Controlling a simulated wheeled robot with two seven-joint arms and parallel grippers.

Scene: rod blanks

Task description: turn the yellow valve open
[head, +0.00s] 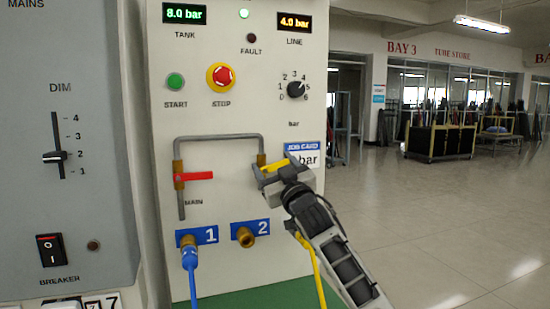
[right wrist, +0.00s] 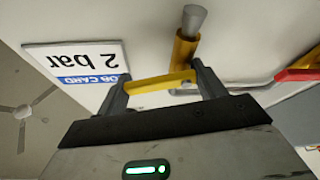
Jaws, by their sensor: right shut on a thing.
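The yellow valve's handle (head: 277,167) sits on the right-hand leg of a grey pipe on the white panel. It points sideways to the right, across the upright pipe, slightly tilted. My right gripper (head: 274,171) is shut on this handle and hides part of it. In the right wrist view the yellow handle (right wrist: 160,82) lies between the two fingers, beside the brass valve body (right wrist: 185,50). My left gripper is not in view.
A red valve handle (head: 195,176) is on the pipe's left leg. Below, a blue hose (head: 191,275) is on port 1; port 2 (head: 245,237) looks empty. A yellow hose (head: 315,270) hangs behind my right arm. The job card (right wrist: 75,65) reads 2 bar. Open floor lies right.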

